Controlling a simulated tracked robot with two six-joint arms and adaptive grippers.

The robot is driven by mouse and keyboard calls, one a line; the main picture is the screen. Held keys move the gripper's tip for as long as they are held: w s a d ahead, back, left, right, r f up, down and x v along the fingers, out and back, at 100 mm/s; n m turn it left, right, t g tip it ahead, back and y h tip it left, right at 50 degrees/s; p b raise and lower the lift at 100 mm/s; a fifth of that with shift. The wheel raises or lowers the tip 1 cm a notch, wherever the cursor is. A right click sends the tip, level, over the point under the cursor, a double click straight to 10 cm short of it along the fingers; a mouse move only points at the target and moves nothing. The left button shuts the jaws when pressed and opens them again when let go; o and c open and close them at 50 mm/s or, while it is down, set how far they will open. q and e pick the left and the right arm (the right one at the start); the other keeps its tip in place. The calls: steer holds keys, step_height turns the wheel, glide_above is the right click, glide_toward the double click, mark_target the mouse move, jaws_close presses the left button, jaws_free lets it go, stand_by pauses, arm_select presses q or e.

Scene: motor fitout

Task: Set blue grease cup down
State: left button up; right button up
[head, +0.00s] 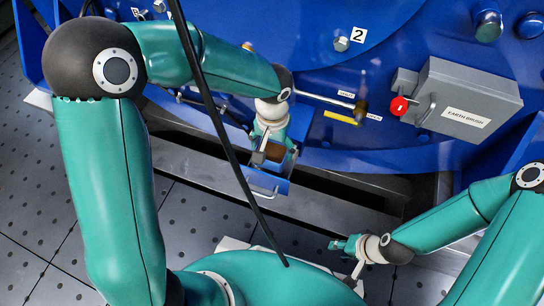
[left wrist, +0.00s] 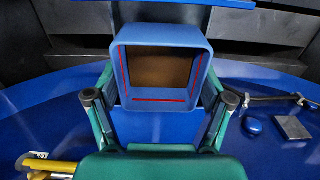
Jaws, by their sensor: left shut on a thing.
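The blue grease cup (left wrist: 160,104) is a square, open-topped blue box with brown inside and red lines on its inner walls. In the left wrist view it sits between the two fingers of my left gripper (left wrist: 160,88), which is shut on its sides. In the head view my left gripper (head: 272,150) points down in front of the blue machine, and the cup's brown inside (head: 274,152) shows between the fingers. A gap under the cup cannot be made out. My right gripper (head: 347,244) is low at the right of centre, apart from the machine; its opening is unclear.
A grey box (head: 464,98) with a red knob (head: 399,105) is on the blue machine (head: 300,30) at right. A yellow bar (head: 342,118) lies beside a brass-ended rod (head: 361,110). A blue part with a handle (head: 263,192) is below the left gripper. A black cable crosses the view.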

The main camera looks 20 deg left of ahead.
mark_target(273, 155)
arm_select(q)
step_height(273, 155, down, 5)
steer(key=shift+r+b, duration=0.15)
steer(key=shift+b, duration=0.55)
steer(key=o, duration=1)
steer(key=shift+o, duration=0.2)
steer(key=shift+r, duration=0.1)
